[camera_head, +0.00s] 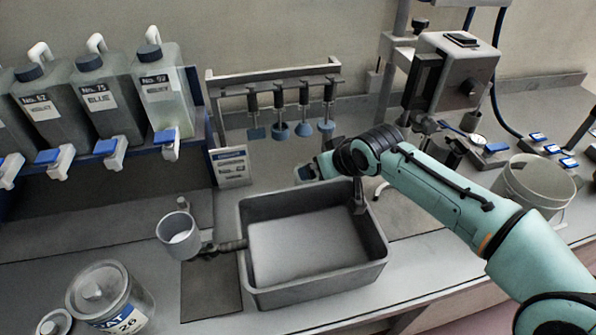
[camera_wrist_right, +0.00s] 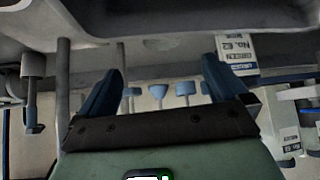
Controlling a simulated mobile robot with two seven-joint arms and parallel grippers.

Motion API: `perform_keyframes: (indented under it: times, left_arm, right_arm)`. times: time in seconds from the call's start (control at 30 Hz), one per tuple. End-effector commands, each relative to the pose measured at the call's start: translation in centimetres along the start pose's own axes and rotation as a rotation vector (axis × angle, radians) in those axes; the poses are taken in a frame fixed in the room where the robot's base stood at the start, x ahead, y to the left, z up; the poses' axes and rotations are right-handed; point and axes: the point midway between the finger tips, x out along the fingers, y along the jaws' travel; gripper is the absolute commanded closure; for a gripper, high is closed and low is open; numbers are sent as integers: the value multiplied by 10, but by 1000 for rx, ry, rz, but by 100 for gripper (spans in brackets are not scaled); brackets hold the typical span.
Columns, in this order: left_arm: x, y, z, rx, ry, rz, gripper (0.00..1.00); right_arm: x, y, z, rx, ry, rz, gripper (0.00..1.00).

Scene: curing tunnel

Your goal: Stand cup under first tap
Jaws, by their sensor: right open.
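A grey cup (camera_head: 175,243) stands upright on the bench, left of the grey tray, with a pale inside. A dark handle-like piece (camera_head: 225,246) runs from it to the tray's left wall. Several jugs with taps stand on a rack at the left; the taps include one at the far left (camera_head: 11,170), one in the middle (camera_head: 115,153) and one nearest the centre (camera_head: 171,143). My right gripper (camera_head: 308,172) is behind the tray, well right of the cup and taps. Its blue fingers (camera_wrist_right: 162,75) are apart with nothing between them. My left gripper is not in view.
The grey tray (camera_head: 258,294) fills the middle front. A rack of hanging blue-tipped tools (camera_head: 280,129) stands behind it. A white bucket (camera_head: 536,192) and a machine (camera_head: 457,75) are at the right. Lidded jars (camera_head: 108,295) stand front left. A small sign (camera_head: 231,166) stands behind the tray.

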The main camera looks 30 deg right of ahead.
Motion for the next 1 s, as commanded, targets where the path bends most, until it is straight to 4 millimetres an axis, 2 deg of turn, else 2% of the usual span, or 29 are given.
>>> perform_keyframes:
  times: [0.33,0.6,0.83,1.0]
  left_arm:
    - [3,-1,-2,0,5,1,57]
    - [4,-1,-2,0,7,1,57]
    - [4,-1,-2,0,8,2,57]
    - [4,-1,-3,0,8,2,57]
  right_arm:
    - [62,-1,1,-1,-4,0,0]
    - [84,-1,0,1,-2,1,0]
    - [118,-4,-1,-1,-3,1,0]
    - [131,-4,-2,1,0,0,0]
